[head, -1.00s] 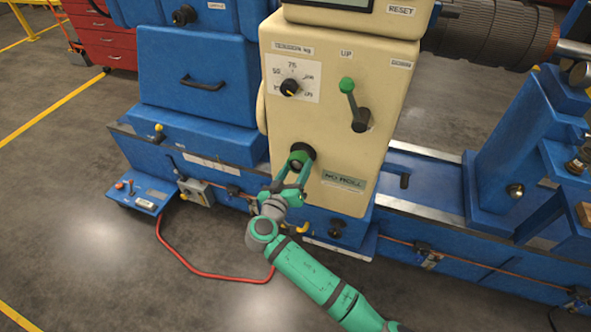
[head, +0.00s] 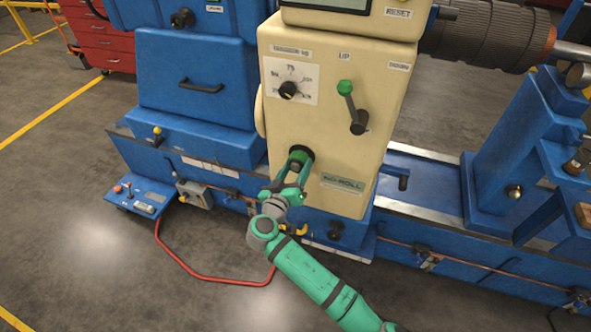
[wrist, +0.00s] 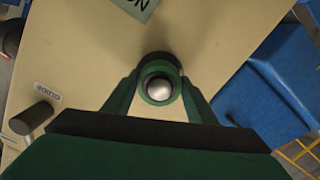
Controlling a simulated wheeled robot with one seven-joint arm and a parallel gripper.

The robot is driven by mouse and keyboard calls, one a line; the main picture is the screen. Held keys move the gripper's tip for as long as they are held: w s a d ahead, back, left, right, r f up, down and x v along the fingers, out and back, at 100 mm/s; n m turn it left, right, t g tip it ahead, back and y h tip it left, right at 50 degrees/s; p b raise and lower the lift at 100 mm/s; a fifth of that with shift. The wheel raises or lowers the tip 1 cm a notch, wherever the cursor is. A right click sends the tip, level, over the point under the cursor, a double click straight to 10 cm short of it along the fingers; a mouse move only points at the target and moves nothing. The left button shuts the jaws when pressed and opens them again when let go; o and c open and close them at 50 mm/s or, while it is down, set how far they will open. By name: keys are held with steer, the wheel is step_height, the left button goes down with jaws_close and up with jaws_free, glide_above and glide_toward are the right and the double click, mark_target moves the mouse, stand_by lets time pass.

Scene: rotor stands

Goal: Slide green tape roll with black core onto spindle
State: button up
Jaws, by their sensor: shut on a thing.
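The green tape roll (wrist: 147,93) is held between the fingertips of my gripper (wrist: 160,90). In the wrist view it sits as a ring around the silver round end of the spindle (wrist: 160,88), with a dark core edge inside the ring. A dark round collar (wrist: 161,59) shows behind it against the cream panel. In the head view the roll (head: 297,163) is at the black spindle mount (head: 304,151), low on the panel. My gripper (head: 295,168) reaches it from below. How deep the roll sits on the spindle is hard to tell.
The cream panel (head: 280,125) carries a dial (head: 289,88), a green-knobbed lever (head: 345,88) and a "NO ROLL" label (head: 343,184). In the wrist view a dark cylindrical peg (wrist: 32,119) sticks out left of my gripper. A red cable (head: 200,276) lies on the open floor.

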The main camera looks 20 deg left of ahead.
steer(key=shift+w, duration=0.4)
steer(key=o, duration=1.5)
steer(key=shift+o, duration=0.2)
steer(key=shift+s, duration=0.1)
steer(key=s, duration=0.8)
steer(key=shift+s+r, duration=0.35)
steer(key=shift+s, duration=0.05)
steer(key=shift+a, duration=0.1)
